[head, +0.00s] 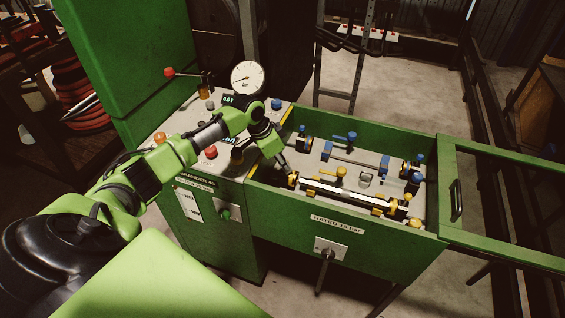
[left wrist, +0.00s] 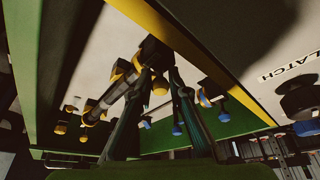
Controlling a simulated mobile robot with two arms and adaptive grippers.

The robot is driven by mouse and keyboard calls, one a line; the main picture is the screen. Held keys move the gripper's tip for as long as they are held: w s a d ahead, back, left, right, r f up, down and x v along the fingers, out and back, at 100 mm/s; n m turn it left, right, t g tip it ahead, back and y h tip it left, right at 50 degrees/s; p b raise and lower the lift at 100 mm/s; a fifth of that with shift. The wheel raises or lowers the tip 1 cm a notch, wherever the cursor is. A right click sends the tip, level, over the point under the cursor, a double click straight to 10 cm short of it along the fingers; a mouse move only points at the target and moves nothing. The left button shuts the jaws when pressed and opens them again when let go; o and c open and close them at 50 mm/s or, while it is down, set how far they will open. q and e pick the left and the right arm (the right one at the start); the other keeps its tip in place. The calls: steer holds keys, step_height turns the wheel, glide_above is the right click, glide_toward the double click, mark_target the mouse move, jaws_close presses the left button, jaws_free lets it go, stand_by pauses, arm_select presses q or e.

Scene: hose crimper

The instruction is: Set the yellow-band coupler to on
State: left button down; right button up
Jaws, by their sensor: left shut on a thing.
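A row of yellow-banded coupler parts lies in the green open-topped test box. The yellow-band coupler (head: 292,179) at the near-left end of the row is mostly hidden by my left gripper (head: 285,168). In the left wrist view the coupler (left wrist: 152,56) shows as a dark body with yellow bands, a yellow knob (left wrist: 159,86) beside it. My left gripper comes down from above and is shut on the coupler. Its fingers (left wrist: 158,105) reach either side of the yellow knob in that view. The exact contact is hard to see. My right gripper is out of view.
Blue-banded couplers (head: 410,168) sit farther back in the box. The green box wall (head: 345,235) and an open framed lid (head: 500,165) bound it. A pressure gauge (head: 247,77) and a red button (head: 211,152) stand on the console beside my arm.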

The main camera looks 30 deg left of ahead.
mark_target(293, 174)
arm_select(q)
steer(key=d, duration=0.1)
steer(key=d+p, duration=0.1)
steer(key=shift+w+d+r, duration=0.2)
steer(key=shift+w+d, duration=0.1)
steer(key=shift+d, duration=0.1)
steer(key=shift+w+d+f, duration=0.1)
steer(key=shift+d+f, duration=0.05)
steer(key=shift+d, duration=0.05)
steer(key=c, duration=2)
jaws_free()
steer(key=shift+o, duration=0.4)
steer(key=shift+d, duration=0.1)
steer(key=v, duration=1.2)
steer(key=shift+f, duration=0.1)
